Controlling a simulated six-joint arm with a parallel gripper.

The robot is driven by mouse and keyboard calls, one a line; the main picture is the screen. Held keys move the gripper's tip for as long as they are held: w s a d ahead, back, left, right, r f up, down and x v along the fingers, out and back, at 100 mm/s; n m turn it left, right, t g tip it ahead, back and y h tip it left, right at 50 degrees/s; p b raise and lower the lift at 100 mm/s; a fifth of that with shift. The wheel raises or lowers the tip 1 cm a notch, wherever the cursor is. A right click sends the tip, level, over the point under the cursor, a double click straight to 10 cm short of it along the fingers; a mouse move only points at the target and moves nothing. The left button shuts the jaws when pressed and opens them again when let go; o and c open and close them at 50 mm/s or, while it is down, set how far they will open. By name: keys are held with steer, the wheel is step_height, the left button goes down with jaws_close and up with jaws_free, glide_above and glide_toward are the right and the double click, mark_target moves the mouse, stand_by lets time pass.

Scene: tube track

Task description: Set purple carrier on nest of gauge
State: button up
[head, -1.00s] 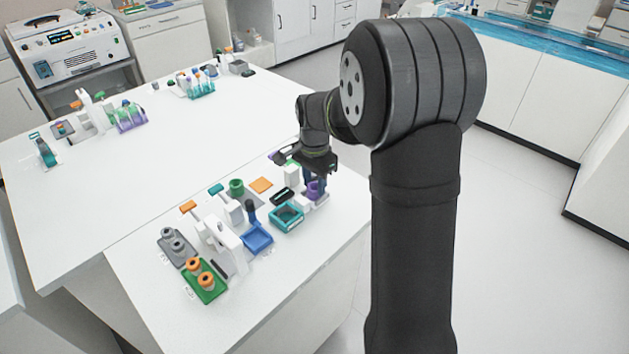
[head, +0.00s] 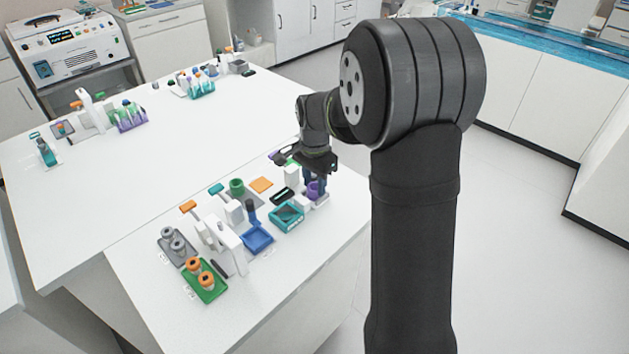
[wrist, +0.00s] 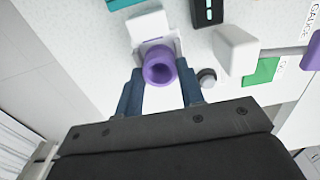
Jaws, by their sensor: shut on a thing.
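The purple carrier (wrist: 158,68) is a short hollow cylinder, seen from above in the wrist view. It also shows in the head view (head: 314,189) below my arm, at the right end of the row of items. My gripper (wrist: 161,88) is shut on it, with a blue-grey finger on each side. A pale plate with a purple edge (wrist: 173,40) and a white block (wrist: 146,26) lie just beyond the carrier. I cannot tell whether the carrier touches the plate. A label reading GAUGE (wrist: 309,18) shows at the upper right; which part is the nest is unclear.
A white block (wrist: 236,49), a grey knob (wrist: 207,77) and a green piece (wrist: 262,71) are close to the right of my gripper. A teal tray (head: 286,217), blue tray (head: 257,238) and green tray (head: 205,287) stand to the left. The table's right edge is near.

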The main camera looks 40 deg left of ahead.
steer(key=o, duration=0.9)
step_height(320, 180, up, 17)
steer(key=shift+r, duration=0.15)
stand_by(0.4)
stand_by(0.7)
step_height(320, 180, down, 17)
steer(key=shift+f, duration=0.15)
stand_by(0.4)
